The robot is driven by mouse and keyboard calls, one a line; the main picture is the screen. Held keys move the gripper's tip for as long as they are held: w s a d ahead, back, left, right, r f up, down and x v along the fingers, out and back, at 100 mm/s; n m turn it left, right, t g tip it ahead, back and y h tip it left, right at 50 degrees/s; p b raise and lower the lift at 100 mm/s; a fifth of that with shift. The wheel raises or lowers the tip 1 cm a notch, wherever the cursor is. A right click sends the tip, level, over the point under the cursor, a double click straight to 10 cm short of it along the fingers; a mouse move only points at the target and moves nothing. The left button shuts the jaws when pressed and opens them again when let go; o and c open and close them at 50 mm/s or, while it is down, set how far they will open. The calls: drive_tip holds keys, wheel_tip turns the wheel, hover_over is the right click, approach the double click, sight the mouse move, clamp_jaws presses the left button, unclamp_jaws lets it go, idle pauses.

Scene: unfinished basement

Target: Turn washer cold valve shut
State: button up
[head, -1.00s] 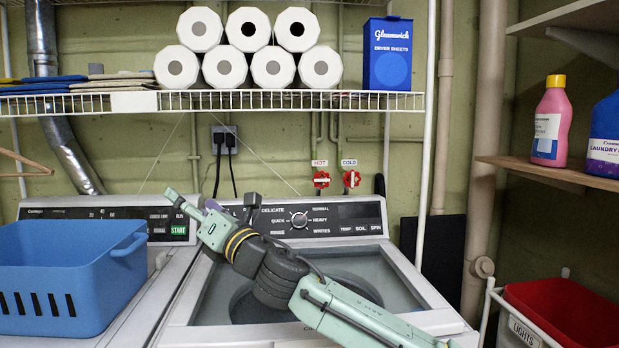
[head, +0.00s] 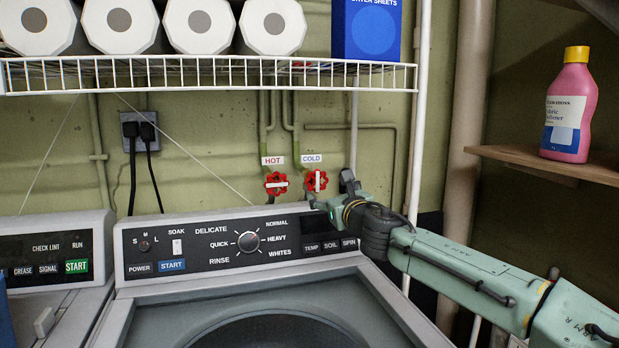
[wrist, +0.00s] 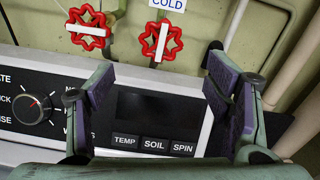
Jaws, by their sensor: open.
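The cold valve (head: 317,181) is a red round handwheel with a white bar, on the wall under the COLD label (head: 312,159). Its bar stands roughly upright. In the wrist view the cold valve (wrist: 161,40) sits beyond my fingertips, between them and a little above. My gripper (head: 332,196) is just below and right of the valve in the head view. In the wrist view my gripper (wrist: 160,75) is open, with nothing between its pads. The hot valve (head: 276,184) is to the left, its bar roughly level; it also shows in the wrist view (wrist: 88,28).
The washer's control panel (head: 240,243) stands below the valves. A wire shelf (head: 200,76) with paper rolls and a blue box runs above them. A white upright post (head: 417,130) is to the right, close to my arm. A pink bottle (head: 570,110) stands on a side shelf.

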sight(318, 182)
drive_tip(key=p+x, duration=0.3)
drive_tip(key=x, duration=0.7)
drive_tip(key=shift+w+r, duration=0.1)
drive_tip(key=shift+r, duration=0.05)
drive_tip(key=shift+w+a+p, duration=0.15)
drive_tip(key=shift+w+p, duration=0.15)
drive_tip(key=shift+w, duration=0.15)
drive_tip(key=c, duration=1.1)
drive_tip(key=shift+c, duration=0.2)
